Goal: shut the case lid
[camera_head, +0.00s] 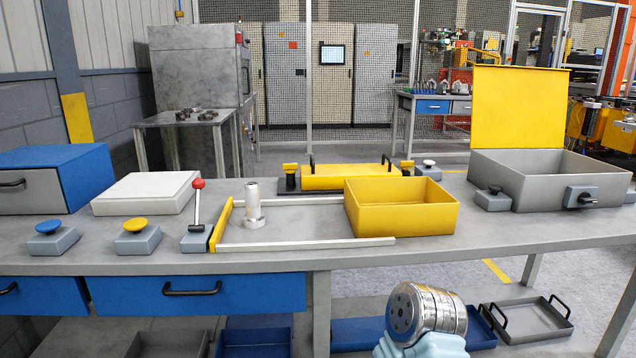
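The case (550,180) is a grey open box on the right end of the workbench. Its yellow lid (518,108) stands up at the back edge, open and leaning slightly back. A small grey block with a dark latch-like handle (582,196) sits at the front right of the case. Neither of my grippers is in view. A rounded metal and pale part of my own arm shows at the bottom, in front of the bench, without visible fingers.
A yellow bin (402,206) stands left of the case. A grey block with a black knob (493,199) is at the case's front left corner. Farther left are a red-knobbed lever (197,206), a metal cylinder (254,206), a white slab (146,193) and a blue drawer box (78,168).

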